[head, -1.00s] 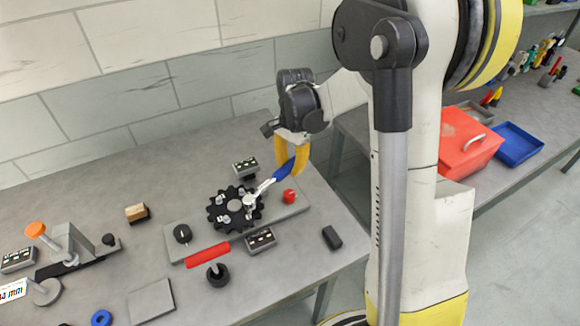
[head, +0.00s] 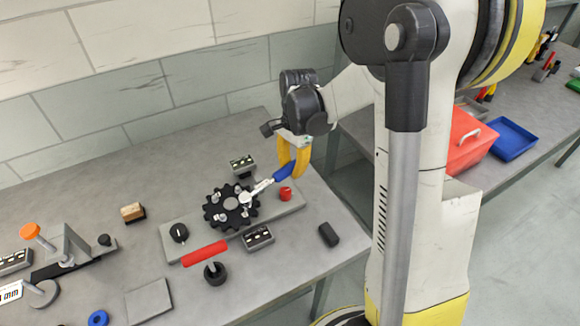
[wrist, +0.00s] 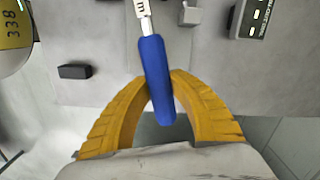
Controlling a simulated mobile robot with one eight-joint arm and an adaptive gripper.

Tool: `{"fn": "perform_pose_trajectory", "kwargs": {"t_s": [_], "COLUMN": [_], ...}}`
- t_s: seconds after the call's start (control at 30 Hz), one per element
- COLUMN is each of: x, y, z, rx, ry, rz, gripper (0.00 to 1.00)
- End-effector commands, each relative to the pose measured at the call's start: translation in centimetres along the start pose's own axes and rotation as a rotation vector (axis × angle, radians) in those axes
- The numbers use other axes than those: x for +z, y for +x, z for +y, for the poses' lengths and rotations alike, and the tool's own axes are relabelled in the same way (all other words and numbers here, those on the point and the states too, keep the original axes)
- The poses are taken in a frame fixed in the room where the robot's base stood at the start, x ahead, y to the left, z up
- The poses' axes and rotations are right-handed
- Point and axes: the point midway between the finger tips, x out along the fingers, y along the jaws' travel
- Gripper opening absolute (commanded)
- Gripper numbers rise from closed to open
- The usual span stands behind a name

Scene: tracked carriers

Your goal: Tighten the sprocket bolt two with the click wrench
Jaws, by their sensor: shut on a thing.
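The click wrench has a blue handle (head: 283,172) and a silver shaft and head (head: 247,196). My gripper (head: 288,168) has yellow fingers shut on the handle, which also shows in the wrist view (wrist: 154,65) between my fingers (wrist: 158,85). The black toothed sprocket (head: 230,207) lies on a grey plate (head: 292,209) on the bench. The wrench head is over the right side of the sprocket, at one of its bolts. I cannot tell which numbered bolt it is, or whether the head is fully seated. The wrist view does not show the wrench head.
A red knob (head: 285,194) stands on the plate close below the handle. Small indicator boxes lie behind (head: 243,164) and in front (head: 257,237) of the sprocket. A red-handled tool (head: 205,253) lies in front. A dark block (head: 329,235) sits near the bench's right edge.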

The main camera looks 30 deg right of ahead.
Motion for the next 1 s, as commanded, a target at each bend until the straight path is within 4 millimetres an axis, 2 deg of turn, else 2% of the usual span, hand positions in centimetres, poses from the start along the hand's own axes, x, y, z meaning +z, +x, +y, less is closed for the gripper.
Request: {"fn": "perform_pose_trajectory", "kwargs": {"t_s": [0.13,0.53,1.0], "x": [0.0,0.0,0.1], "y": [0.0,0.0,0.0], "z": [0.7,1.0,2.4], "rx": [-0.004,-0.004,-0.011], "ry": [0.046,0.062,0.157], "rz": [0.0,-0.001,-0.001], "gripper": [0.0,0.0,0.0]}}
